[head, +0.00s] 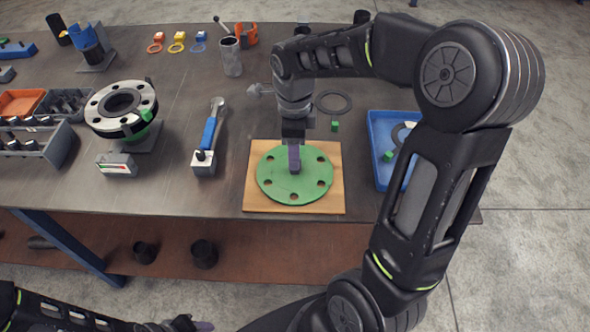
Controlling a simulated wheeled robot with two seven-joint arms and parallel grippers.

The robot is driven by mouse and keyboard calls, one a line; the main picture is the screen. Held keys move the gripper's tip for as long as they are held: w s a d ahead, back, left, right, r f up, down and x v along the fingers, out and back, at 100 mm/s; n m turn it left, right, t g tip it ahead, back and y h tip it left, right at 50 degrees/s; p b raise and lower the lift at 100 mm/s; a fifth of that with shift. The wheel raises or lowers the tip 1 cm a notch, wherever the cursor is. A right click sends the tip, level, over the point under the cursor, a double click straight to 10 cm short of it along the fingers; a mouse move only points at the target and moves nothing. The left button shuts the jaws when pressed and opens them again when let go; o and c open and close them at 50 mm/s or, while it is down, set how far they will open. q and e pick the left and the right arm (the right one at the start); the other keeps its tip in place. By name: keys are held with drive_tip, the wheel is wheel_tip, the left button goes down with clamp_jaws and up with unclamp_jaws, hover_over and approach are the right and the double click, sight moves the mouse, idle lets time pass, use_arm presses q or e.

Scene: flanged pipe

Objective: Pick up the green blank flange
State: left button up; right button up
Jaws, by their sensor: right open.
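The green blank flange (270,180) is a flat disc with several bolt holes around its rim. It lies flat on a square wooden board (255,204) near the table's front edge. My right gripper (294,168) points down over the disc's middle, and its open fingers hide part of the centre. I cannot tell whether the fingertips touch the disc. My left gripper (203,326) shows only partly at the bottom edge, below the table front, away from the flange; its jaw opening cannot be made out.
A pipe flange on a stand (122,108) and a blue-handled wrench on a holder (210,134) stand to the left. A blue tray (381,170) is to the right, partly behind my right arm. A dark gasket ring (349,103) lies behind the board.

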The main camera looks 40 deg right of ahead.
sight(302, 183)
wheel_tip(302, 183, down, 4)
drive_tip(key=shift+s+f+p, duration=0.1)
drive_tip(key=shift+p, duration=0.25)
idle(0.4)
clamp_jaws()
idle(0.3)
idle(0.9)
